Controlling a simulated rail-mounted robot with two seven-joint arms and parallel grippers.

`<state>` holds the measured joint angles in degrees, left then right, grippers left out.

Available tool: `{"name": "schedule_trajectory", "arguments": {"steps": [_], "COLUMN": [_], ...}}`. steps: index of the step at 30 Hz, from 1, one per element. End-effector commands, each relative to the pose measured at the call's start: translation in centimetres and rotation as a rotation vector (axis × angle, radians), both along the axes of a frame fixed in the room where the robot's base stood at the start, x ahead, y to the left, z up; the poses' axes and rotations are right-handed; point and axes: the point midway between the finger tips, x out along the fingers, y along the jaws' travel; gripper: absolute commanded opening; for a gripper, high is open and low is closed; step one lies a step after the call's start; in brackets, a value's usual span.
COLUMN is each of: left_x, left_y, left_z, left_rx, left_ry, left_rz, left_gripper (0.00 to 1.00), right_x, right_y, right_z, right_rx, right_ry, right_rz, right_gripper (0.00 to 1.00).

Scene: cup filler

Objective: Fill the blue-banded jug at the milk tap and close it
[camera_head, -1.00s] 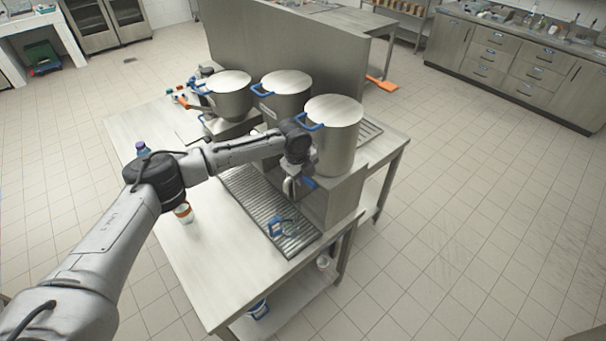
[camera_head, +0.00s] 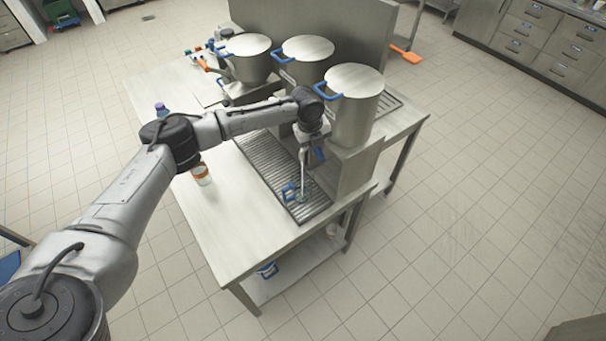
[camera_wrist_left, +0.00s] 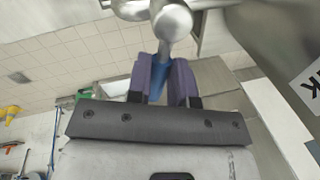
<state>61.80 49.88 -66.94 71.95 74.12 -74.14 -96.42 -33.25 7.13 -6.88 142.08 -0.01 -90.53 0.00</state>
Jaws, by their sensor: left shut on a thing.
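The jug (camera_head: 290,191), with blue parts, stands on the slatted drip tray (camera_head: 262,158) below the front pot's tap. A thin pale stream (camera_head: 303,165) runs down from the tap to the jug. The jug's inside and fill level are too small to tell. My left gripper (camera_head: 317,143) is at the tap of the front pot (camera_head: 352,110). In the left wrist view its fingers (camera_wrist_left: 163,82) are shut on the blue tap handle (camera_wrist_left: 159,74), under the round metal tap body (camera_wrist_left: 172,22). My right gripper is out of view.
Two more pots (camera_head: 247,60) (camera_head: 307,62) stand in line behind. A bottle with an orange band (camera_head: 201,174) and a purple-capped bottle (camera_head: 161,108) stand on the counter by my arm. The counter's near end (camera_head: 235,235) is clear. A blue-trimmed container (camera_head: 267,270) sits on the lower shelf.

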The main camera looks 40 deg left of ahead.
Motion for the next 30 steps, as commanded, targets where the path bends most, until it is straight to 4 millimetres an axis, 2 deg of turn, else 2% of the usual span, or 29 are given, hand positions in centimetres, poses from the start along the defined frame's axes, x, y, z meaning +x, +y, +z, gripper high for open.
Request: {"name": "schedule_trajectory", "arguments": {"steps": [11,21,30], "left_x": [-0.1,-1.1,-1.1], "left_y": [0.1,0.9,1.0], "left_z": [0.1,0.0,0.1], "left_rx": [0.0,0.0,0.0], "left_ry": [0.0,0.001,0.0], "left_rz": [-0.031,-0.288,-0.318], "left_gripper": [0.0,0.0,0.0], "right_x": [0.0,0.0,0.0], "right_y": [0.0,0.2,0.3], "right_z": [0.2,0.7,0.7], "right_rx": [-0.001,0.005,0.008], "right_ry": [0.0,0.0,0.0], "right_rz": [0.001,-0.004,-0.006], "right_gripper": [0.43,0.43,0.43]}}
